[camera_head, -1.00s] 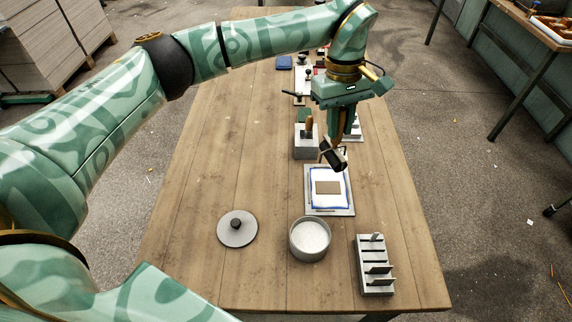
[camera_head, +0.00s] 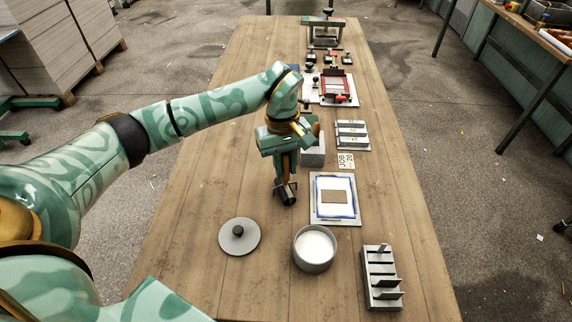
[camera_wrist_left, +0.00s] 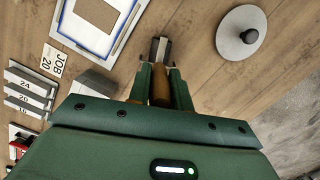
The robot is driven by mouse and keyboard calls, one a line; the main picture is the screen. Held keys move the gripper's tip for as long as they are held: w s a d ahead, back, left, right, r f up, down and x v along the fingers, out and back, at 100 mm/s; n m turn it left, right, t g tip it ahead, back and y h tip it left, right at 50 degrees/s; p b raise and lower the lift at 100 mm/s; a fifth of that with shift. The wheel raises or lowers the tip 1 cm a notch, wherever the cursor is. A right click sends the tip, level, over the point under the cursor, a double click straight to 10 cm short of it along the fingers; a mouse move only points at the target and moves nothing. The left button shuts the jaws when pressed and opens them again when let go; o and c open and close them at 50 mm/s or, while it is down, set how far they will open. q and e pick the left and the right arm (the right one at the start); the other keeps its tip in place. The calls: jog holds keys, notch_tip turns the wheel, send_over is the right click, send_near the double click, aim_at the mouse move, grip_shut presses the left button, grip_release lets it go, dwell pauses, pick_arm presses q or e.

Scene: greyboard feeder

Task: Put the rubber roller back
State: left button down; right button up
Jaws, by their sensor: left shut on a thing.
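My left gripper (camera_head: 284,166) is shut on the brown handle of the rubber roller (camera_head: 287,194). The roller's dark head with its metal frame hangs below the fingers, above the table left of the white sheet. In the left wrist view the roller (camera_wrist_left: 160,50) points away from the fingers (camera_wrist_left: 160,84), its brown handle between them. A grey block (camera_head: 313,157) stands just behind and right of the gripper, which partly hides it; it also shows in the left wrist view (camera_wrist_left: 95,84). I cannot see whether it holds anything. My right gripper is not in view.
A plate with a blue-edged white sheet and brown card (camera_head: 335,197) lies right of the roller. Nearer stand a round lid (camera_head: 239,237), a bowl of white material (camera_head: 314,249) and a slotted rack (camera_head: 381,278). A slotted block (camera_head: 352,136) lies behind. The table's left side is clear.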

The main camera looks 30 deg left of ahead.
pick_arm(q)
jog(key=c, duration=1.3)
grip_release()
jog(key=r+p, duration=0.1)
jog(key=r, duration=0.3)
jog(key=a+r, duration=0.1)
jog(key=r, duration=0.3)
jog(key=w+r+p, duration=0.1)
jog(key=r, duration=0.3)
jog(key=shift+w+a+p, duration=0.1)
jog(key=shift+a+p, duration=0.1)
jog(key=shift+p, duration=0.1)
